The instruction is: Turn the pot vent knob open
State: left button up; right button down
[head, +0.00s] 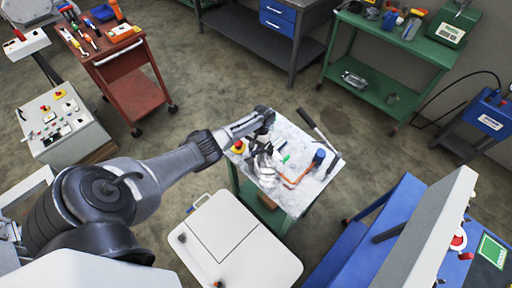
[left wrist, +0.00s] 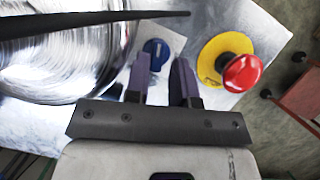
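My left gripper (head: 264,122) is over the back left of the small table in the head view. In the left wrist view its two fingers (left wrist: 161,75) stand apart, with nothing between the tips. A blue round knob (left wrist: 156,52) with a white mark lies just past the gap between the fingertips; I cannot tell if they touch it. A shiny metal pot (left wrist: 60,65) fills the left of that view; it also shows in the head view (head: 262,165). The knob is hard to make out in the head view. My right gripper is not in view.
A red mushroom button (left wrist: 242,73) on a yellow base sits right of the fingers; it also shows in the head view (head: 239,146). A dark bar (left wrist: 90,20) crosses above the pot. A copper-coloured pipe (head: 298,180) and a blue-topped part (head: 318,158) stand on the right of the table.

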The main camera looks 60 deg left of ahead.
pick_arm(q)
jog(key=shift+o, duration=0.9)
jog(key=shift+s+d+f, duration=0.15)
jog(key=shift+f, duration=0.05)
jog(key=shift+r, duration=0.1)
jog(key=shift+w+r+p, duration=0.2)
jog(key=shift+r+p, duration=0.25)
jog(key=shift+r, duration=0.1)
jog(key=p+v, duration=0.3)
jog(key=v, duration=0.4)
jog(key=shift+w+a+p, duration=0.15)
jog(key=shift+a+p, duration=0.1)
jog(key=shift+p, duration=0.05)
